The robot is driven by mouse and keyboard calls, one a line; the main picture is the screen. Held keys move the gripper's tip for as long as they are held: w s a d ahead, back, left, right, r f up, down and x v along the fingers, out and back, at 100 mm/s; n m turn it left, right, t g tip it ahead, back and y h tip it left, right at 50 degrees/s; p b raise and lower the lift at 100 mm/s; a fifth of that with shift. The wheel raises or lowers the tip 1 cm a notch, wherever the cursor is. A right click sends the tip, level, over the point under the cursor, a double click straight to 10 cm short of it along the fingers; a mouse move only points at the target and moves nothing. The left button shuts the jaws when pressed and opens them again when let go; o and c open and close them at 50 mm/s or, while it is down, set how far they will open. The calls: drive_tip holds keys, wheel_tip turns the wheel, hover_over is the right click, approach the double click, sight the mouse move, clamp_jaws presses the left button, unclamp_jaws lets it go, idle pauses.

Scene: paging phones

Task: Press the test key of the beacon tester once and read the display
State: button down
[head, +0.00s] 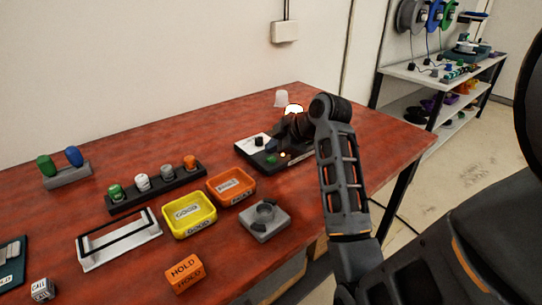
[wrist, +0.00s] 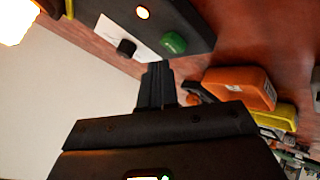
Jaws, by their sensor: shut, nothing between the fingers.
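The beacon tester (head: 247,154) is a dark box with a pale panel on the right part of the red table. It also shows at the top of the wrist view (wrist: 195,20). On it are a green key (wrist: 173,43), a black knob (wrist: 126,47) and a small glowing orange light (wrist: 142,12). My gripper (wrist: 157,68) is shut and empty, its tips close to the green key in the picture; I cannot tell whether they touch it. My arm hides part of the tester in the head view. I cannot make out a display reading.
A bright glowing lamp (head: 293,109) stands behind the tester, beside a whitish cup (head: 281,98).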

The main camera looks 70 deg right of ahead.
sight(273, 160)
drive_tip(key=shift+r, duration=0.1)
wheel_tip(273, 160, up, 5)
drive_tip(key=p, duration=0.5)
idle(1.0)
